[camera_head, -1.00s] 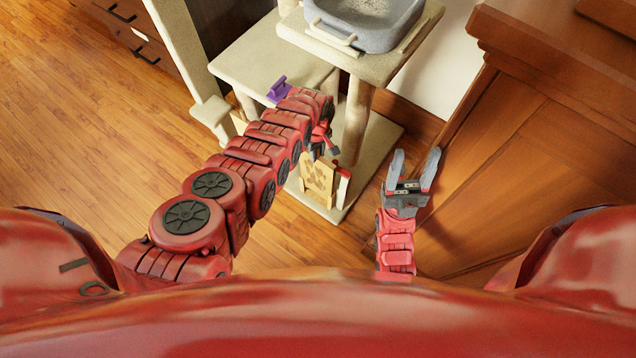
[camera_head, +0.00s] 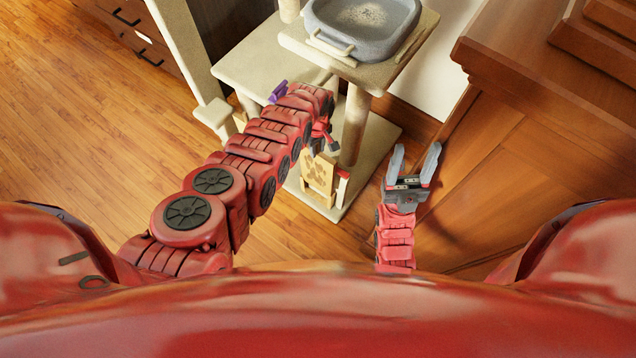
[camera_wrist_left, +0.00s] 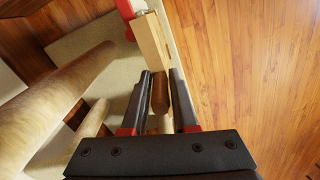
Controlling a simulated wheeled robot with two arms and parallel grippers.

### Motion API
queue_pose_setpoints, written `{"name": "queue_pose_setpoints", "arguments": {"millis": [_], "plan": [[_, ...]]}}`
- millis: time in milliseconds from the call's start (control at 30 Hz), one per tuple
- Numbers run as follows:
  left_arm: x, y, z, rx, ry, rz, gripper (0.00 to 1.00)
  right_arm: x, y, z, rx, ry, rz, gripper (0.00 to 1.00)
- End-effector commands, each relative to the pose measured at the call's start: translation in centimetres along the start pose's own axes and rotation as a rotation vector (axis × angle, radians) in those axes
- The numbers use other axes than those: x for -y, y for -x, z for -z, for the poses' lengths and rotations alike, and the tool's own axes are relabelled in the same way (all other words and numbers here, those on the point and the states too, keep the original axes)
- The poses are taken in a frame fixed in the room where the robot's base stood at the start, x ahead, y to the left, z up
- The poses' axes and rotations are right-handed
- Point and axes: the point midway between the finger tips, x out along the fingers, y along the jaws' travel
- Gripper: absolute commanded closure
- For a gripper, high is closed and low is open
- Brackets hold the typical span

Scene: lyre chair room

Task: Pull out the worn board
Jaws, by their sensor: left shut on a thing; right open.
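A light wooden board (camera_head: 318,172) with a darker cross-like pattern stands upright low on the beige cat tree, just past the end of my left arm. What looks like its pale edge shows in the left wrist view (camera_wrist_left: 151,42). My left gripper (camera_wrist_left: 160,78) is shut on a brown wooden piece (camera_wrist_left: 160,95), which lies between its fingers beside the pale board. Whether this piece is joined to the board I cannot tell. In the head view my left arm mostly hides this gripper. My right gripper (camera_head: 412,165) is open and empty, right of the board.
The cat tree (camera_head: 245,62) has posts, a base and a top shelf with a grey basin (camera_head: 365,25). A purple object (camera_head: 278,92) is at the lower shelf edge. A large brown wooden cabinet (camera_head: 530,130) stands close on the right. Bare wooden floor (camera_head: 90,150) lies left.

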Motion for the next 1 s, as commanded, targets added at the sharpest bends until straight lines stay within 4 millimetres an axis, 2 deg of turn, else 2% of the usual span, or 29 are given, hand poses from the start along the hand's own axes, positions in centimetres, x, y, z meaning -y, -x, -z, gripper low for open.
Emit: {"name": "queue_pose_setpoints", "arguments": {"millis": [1000], "plan": [[-0.2,4.9,0.1,-0.003,-0.002,-0.006,1.0,-0.2,-4.7,0.8,0.0,0.0,0.0,0.43]]}}
